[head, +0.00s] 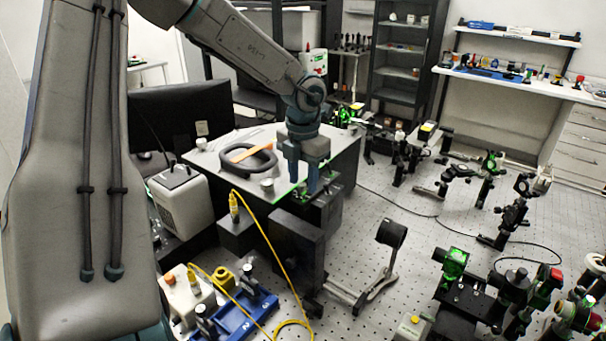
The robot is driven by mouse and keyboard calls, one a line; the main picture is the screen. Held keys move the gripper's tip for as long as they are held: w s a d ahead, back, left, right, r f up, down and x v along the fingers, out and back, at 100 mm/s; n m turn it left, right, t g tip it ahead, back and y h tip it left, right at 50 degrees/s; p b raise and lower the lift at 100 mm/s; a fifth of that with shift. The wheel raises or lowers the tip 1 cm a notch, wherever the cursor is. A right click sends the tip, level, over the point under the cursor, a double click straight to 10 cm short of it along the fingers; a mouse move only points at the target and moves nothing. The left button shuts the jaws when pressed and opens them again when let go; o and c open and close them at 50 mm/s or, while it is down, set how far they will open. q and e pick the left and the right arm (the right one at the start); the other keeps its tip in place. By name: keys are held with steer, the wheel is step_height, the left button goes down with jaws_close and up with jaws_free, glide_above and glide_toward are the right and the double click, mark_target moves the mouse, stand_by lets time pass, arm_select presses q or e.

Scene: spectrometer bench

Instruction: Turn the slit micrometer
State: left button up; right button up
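My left gripper (302,180) comes down from the upper left with its blue fingers pointing down. The fingers look apart, with a gap between them. They are at the right front edge of the grey-topped spectrometer box (222,163), close above a small dark part with green light on it (304,196). I cannot make out the slit micrometer clearly; the fingers may hide it. A small silver knob (267,185) stands on the box's front edge, left of the fingers. My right gripper is not in view.
A black ring (249,170) with an orange strip (250,153) lies on the box. Yellow cable (272,240) loops in front of it, near a blue numbered base (240,318). Optical mounts (455,262) stand at the right. The perforated bench (360,220) has bare patches between.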

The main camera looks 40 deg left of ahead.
arm_select(q)
steer(key=shift+s+f, duration=0.1)
steer(key=shift+f, duration=0.15)
jaws_close()
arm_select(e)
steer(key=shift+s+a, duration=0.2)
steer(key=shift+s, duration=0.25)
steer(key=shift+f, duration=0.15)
